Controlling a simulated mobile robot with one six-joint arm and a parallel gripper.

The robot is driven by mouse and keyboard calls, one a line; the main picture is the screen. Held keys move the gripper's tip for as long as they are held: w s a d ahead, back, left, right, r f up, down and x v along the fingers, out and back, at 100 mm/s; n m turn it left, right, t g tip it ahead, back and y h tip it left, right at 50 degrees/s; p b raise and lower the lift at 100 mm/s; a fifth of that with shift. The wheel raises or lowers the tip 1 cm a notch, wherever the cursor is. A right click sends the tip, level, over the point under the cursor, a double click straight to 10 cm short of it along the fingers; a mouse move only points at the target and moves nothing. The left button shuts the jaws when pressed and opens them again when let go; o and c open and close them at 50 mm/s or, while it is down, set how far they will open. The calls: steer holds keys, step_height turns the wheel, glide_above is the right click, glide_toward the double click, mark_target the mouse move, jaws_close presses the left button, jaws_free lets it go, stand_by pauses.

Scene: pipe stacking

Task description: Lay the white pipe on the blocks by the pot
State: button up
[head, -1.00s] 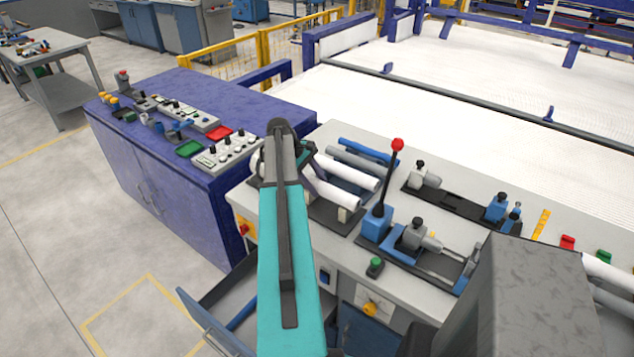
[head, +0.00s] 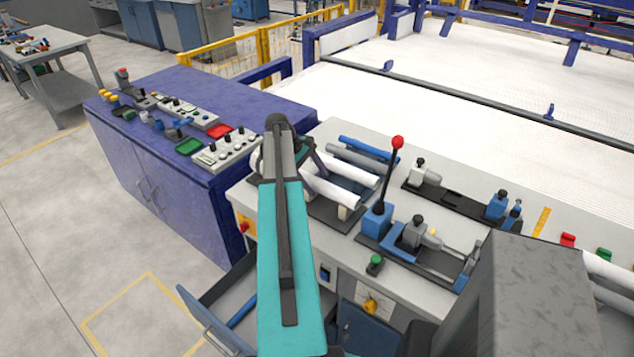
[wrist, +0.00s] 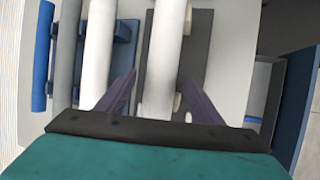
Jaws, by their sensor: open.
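A white pipe (wrist: 166,45) lies lengthwise along a dark plate (wrist: 203,60) with pale blocks (wrist: 188,14) at its right side; it seems to rest on them. In the head view this nearer white pipe (head: 333,193) shows beside my arm, with a pale block (head: 344,212) at its near end. A second white pipe (wrist: 97,45) lies parallel to its left, apart from the plate. My gripper (wrist: 158,78) is open, its fingers spread either side of the nearer pipe; I cannot tell whether they touch it. I cannot make out a pot for certain.
A grey pipe (wrist: 66,50) and a blue pipe (wrist: 42,60) lie beyond the white ones. A red-knobbed lever (head: 397,143) stands right of the pipes, near clamp fixtures (head: 416,232). A blue cabinet with controls (head: 225,150) stands left. An open drawer (head: 215,305) juts out below.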

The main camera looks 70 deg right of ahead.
steer(key=b+v, duration=0.3)
steer(key=v, duration=1)
stand_by(0.5)
steer(key=w+a+f+n+t, duration=0.1)
steer(key=w+a+f, duration=0.7)
steer(key=w+a, duration=0.3)
steer(key=w+a+f+n+t, duration=0.1)
steer(key=w+a+f+t, duration=0.1)
steer(key=w+a+f, duration=0.9)
steer(key=a+f+n+t, duration=0.1)
steer(key=a+f, duration=0.3)
steer(key=a, duration=0.8)
steer(key=w+a+f+y, duration=0.1)
steer(key=a+f, duration=0.2)
steer(key=a, duration=0.8)
steer(key=a+f+n+t, duration=0.1)
steer(key=a+f, duration=0.3)
steer(key=a, duration=0.8)
steer(key=s+a+f+y, duration=0.1)
steer(key=s+a+f, duration=0.15)
steer(key=a, duration=0.55)
steer(key=s+f+g+b, duration=0.1)
steer(key=s+f+g, duration=0.1)
steer(key=s+f, duration=0.7)
steer(key=s+f+g, duration=0.3)
steer(key=s+f, duration=0.7)
steer(key=s, duration=0.6)
steer(key=shift+f+g+b, duration=0.2)
steer(key=shift+g+b, duration=0.1)
steer(key=shift+b, duration=0.1)
